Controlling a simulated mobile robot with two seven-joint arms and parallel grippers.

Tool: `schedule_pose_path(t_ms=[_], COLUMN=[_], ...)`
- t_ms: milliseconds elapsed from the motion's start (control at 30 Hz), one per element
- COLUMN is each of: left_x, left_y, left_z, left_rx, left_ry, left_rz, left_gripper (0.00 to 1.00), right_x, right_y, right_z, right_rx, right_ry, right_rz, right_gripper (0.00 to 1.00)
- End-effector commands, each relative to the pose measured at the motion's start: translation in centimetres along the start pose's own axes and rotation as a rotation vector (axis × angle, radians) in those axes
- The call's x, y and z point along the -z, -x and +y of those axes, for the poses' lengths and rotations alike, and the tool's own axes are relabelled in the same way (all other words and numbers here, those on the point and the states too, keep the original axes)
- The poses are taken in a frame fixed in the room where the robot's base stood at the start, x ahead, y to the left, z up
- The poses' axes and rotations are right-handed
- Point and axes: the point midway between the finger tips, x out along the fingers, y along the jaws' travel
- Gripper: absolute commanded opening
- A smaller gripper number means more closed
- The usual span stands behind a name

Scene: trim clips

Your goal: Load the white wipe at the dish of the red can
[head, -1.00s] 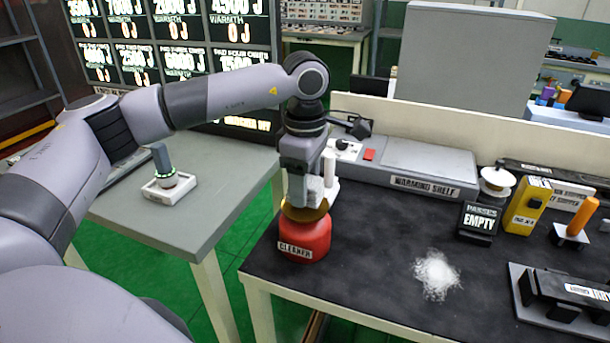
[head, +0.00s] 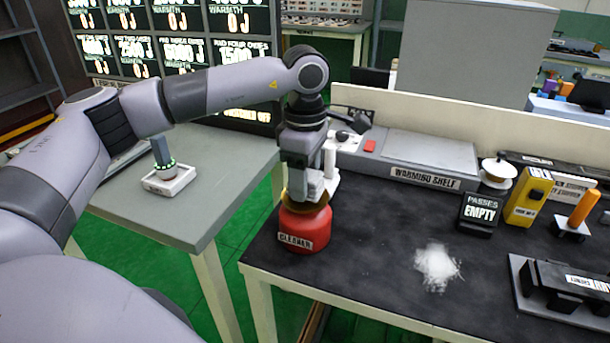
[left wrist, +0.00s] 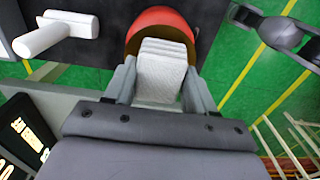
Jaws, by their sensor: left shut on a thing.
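The red can (head: 304,229), labelled CLEANER, stands at the left end of the black table. Its brass-coloured dish (head: 296,200) is on top, partly hidden by my gripper. My left gripper (head: 309,192) points down right over the dish. In the left wrist view it is shut on the white wipe (left wrist: 162,72), a folded ribbed pad between the two fingers. The wipe's far end lies over the dish (left wrist: 148,38); I cannot tell whether it touches. The red can also shows there (left wrist: 165,17). My right gripper is not in view.
A white post (head: 331,160) stands close behind the can. A grey warming shelf (head: 425,165) runs along the back. A white fluffy patch (head: 437,267) lies mid-table. A PASSES EMPTY sign (head: 479,213) and yellow meter (head: 528,198) stand right. The table is clear between can and patch.

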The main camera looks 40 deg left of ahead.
Motion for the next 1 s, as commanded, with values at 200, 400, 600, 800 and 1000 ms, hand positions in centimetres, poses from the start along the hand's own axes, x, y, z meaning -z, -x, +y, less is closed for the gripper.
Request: schedule_pose_path(t_ms=[200, 400, 600, 800, 1000], left_x=[0.0, 0.0, 0.0, 0.0, 0.0], left_y=[-0.3, -0.6, -0.8, -1.0, -1.3], left_z=[0.0, 0.0, 0.0, 0.0, 0.0], left_rx=[0.0, 0.0, 0.0, 0.0, 0.0], left_ry=[0.0, 0.0, 0.0, 0.0, 0.0], left_rz=[0.0, 0.0, 0.0, -0.001, 0.0], left_gripper=[0.3, 0.3, 0.3, 0.3, 0.3], right_x=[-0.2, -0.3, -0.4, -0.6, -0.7], right_y=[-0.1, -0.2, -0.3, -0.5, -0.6], right_z=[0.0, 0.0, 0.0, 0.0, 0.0], right_rx=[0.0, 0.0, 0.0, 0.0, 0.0], right_ry=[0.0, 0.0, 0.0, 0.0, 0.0], right_rz=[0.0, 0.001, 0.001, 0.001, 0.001], right_gripper=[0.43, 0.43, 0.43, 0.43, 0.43])
